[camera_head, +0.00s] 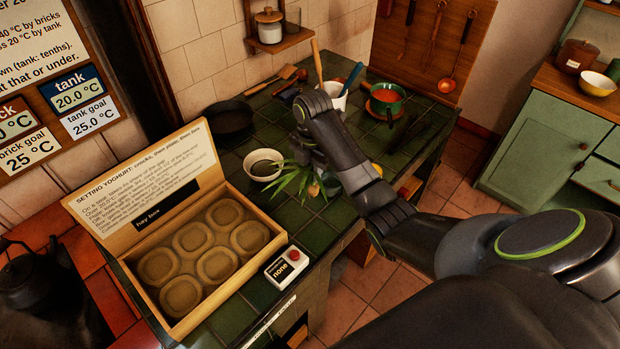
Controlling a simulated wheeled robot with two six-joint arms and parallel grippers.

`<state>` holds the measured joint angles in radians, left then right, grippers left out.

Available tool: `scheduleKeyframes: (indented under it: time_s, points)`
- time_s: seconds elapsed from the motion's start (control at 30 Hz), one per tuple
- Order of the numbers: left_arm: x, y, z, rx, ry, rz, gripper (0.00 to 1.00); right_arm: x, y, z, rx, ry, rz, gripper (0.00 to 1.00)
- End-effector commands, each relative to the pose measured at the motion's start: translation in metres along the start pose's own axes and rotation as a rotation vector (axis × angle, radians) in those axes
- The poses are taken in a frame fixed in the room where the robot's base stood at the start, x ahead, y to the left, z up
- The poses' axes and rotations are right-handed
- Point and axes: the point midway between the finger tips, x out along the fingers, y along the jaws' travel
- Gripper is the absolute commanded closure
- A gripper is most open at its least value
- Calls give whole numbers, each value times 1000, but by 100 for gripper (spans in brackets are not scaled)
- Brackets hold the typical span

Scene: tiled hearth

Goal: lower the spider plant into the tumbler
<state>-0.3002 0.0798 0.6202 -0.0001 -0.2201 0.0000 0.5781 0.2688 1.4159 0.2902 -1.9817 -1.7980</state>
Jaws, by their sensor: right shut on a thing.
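The spider plant (290,178), with long narrow green leaves, is in my right gripper (314,163), above the green tiled counter near its front edge. The gripper is shut on it, though its fingertips are largely hidden by the hand and leaves. A clear glass shape that looks like the tumbler (331,184) shows just right of the plant's lower end, partly hidden by my right arm. I cannot tell whether the plant touches it or overlaps its opening. My left gripper is not in view.
A cream bowl (263,165) stands left of the plant. An open yoghurt box (270,248) with round hollows and a red-button device (287,265) are in front. Behind are a black pan (230,118), a white utensil pot (334,97) and a green pot (386,98).

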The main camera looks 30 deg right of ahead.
Motion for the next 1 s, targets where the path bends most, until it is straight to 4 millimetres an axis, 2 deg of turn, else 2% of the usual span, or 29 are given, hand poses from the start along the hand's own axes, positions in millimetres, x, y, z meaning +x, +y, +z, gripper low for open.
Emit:
scheduleKeyframes:
  time_s: [0.03,0.1,0.33,0.43,0.63,0.8,1.0]
  points:
    - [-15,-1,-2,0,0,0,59,-16,1,7,2,-2,0,100]
    - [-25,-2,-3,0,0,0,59,-27,3,16,3,-3,0,100]
    - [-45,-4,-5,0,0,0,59,-50,10,52,4,-2,0,100]
    - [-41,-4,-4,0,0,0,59,-49,13,72,5,-2,0,100]
    - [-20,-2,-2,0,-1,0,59,-32,19,100,3,-1,0,100]
    - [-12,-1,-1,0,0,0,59,-26,22,111,0,-1,2,100]
    - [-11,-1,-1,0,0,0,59,-26,22,114,0,0,1,100]
